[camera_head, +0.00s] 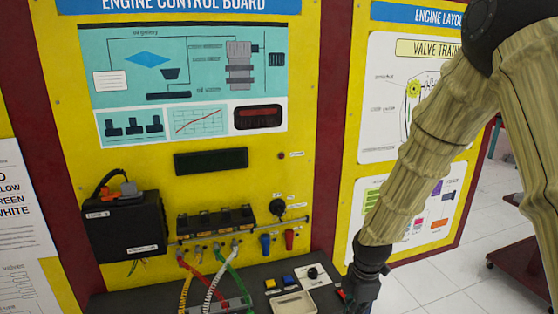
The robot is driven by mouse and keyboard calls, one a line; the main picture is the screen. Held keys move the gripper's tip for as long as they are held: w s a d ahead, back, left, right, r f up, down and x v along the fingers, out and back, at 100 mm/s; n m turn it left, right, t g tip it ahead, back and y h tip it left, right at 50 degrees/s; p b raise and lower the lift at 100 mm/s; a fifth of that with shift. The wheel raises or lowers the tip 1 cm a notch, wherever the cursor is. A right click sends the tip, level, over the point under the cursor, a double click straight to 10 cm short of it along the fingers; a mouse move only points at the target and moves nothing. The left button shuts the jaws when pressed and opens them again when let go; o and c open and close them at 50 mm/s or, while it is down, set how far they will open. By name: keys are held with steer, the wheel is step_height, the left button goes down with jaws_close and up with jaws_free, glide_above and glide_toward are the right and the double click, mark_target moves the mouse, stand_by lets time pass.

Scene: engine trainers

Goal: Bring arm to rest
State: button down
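My arm (430,140), in a pale ribbed cover, comes down from the upper right of the head view. My gripper (360,292) is a dark shape at the lower right edge of the console, partly cut off by the bottom of the frame. Its fingertips are not clearly visible, and I cannot see whether it holds anything. A small red part shows just left of it. The engine control board (260,170) stands upright in front of me, yellow with a printed diagram.
A dark console shelf (245,285) juts out below the board, with a beige tray (292,303), buttons and a knob. Coloured cables (208,280) hang to it from the board. A black box (125,225) sticks out at left. Tiled floor (430,285) is open at right, beside a dark red stand (525,255).

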steer(key=s+f+m+b, duration=0.2)
steer(key=s+f+m, duration=0.55)
steer(key=f, duration=0.75)
steer(key=s+d+f+m+b, duration=0.1)
steer(key=s+f+m+b, duration=0.1)
steer(key=s+f+m, duration=0.4)
steer(key=s+d+f+m+b, duration=0.1)
steer(key=s+f+m, duration=0.5)
steer(key=s+f, duration=0.6)
steer(key=s, duration=0.9)
steer(key=shift+d+f+g+b, duration=0.3)
steer(key=shift+d+f+b, duration=0.05)
steer(key=shift+d, duration=0.05)
